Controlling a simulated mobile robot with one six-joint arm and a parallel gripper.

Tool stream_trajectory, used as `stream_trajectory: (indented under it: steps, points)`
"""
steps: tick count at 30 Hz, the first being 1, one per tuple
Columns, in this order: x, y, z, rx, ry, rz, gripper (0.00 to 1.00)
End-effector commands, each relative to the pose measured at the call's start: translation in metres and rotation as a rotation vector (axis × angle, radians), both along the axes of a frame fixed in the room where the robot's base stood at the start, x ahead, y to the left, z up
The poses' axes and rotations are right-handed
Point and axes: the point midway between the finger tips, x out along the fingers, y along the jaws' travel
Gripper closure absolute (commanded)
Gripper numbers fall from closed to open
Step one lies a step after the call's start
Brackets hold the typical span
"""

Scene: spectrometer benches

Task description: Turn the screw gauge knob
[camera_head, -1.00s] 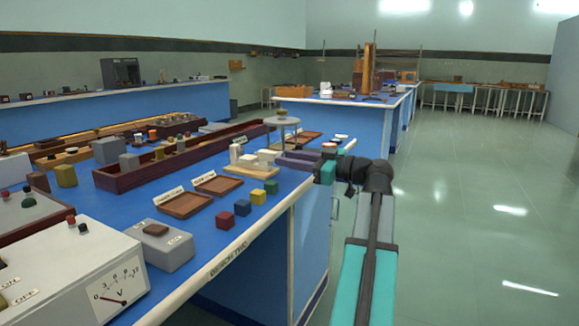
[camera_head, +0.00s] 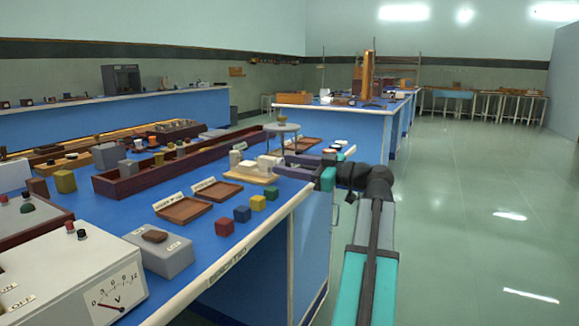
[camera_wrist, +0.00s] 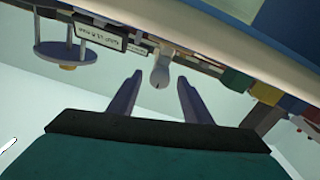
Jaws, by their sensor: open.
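The screw gauge (camera_head: 249,166), with pale upright parts on a light wooden base, stands near the edge of the blue bench. Its pale knob (camera_wrist: 161,72) shows in the wrist view, ahead of my fingertips and roughly between their lines. My gripper (camera_head: 287,162) is just right of the gauge in the head view, its dark purple fingers pointing left at it. In the wrist view my gripper (camera_wrist: 160,82) is open, with nothing between the fingers. The knob looks a little beyond the tips; whether a finger touches it I cannot tell.
A long dark red box (camera_head: 150,178) lies further left. The floor at right is clear.

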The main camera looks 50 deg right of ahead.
Motion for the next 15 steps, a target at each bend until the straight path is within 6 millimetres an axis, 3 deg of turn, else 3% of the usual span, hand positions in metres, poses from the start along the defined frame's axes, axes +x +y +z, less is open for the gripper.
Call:
stream_trajectory:
  steps: [8, 15]
  points:
    - [-0.015, -0.004, 0.001, 0.001, 0.0, -0.001, 0.55]
    - [-0.044, -0.011, 0.002, 0.0, 0.0, -0.003, 0.55]
